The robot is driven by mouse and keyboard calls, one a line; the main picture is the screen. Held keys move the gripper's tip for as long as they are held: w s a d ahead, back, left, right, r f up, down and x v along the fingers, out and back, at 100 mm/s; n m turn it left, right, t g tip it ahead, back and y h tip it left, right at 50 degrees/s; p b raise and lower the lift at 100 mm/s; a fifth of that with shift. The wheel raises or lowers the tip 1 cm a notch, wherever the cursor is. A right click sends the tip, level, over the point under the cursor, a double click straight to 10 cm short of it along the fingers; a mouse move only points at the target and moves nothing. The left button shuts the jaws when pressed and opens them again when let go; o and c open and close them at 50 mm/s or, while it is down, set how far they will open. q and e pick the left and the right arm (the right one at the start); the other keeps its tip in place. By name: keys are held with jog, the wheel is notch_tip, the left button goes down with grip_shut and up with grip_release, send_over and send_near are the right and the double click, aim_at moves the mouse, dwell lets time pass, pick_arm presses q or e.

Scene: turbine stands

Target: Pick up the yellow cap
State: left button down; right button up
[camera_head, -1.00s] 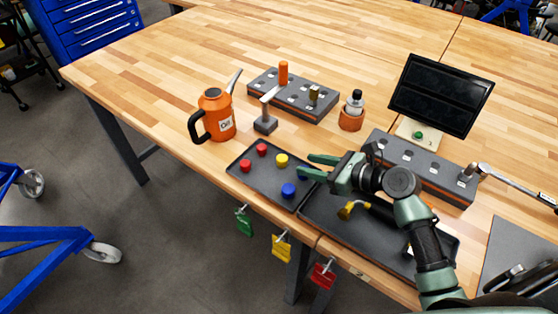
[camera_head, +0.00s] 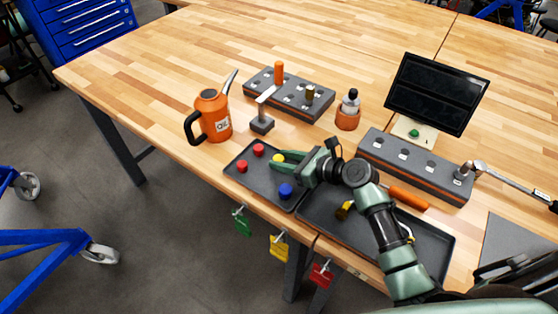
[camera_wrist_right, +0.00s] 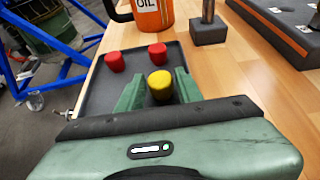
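The yellow cap (camera_head: 278,159) stands in the small dark tray (camera_head: 262,184). In the right wrist view the yellow cap (camera_wrist_right: 160,85) shows between the two green fingers of my right gripper. My right gripper (camera_head: 285,161) reaches in from the right, low over the tray, with its fingers apart at the cap's two sides. I cannot tell whether the fingers touch it. My left gripper is not in view.
Two red caps (camera_head: 258,150) (camera_head: 242,166) and a blue cap (camera_head: 286,191) share the tray. An orange oil can (camera_head: 214,118) and a hammer-like tool (camera_head: 262,124) stand behind it. A larger tray (camera_head: 335,228) with tools lies to the right.

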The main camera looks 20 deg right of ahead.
grip_shut()
dwell(1.2)
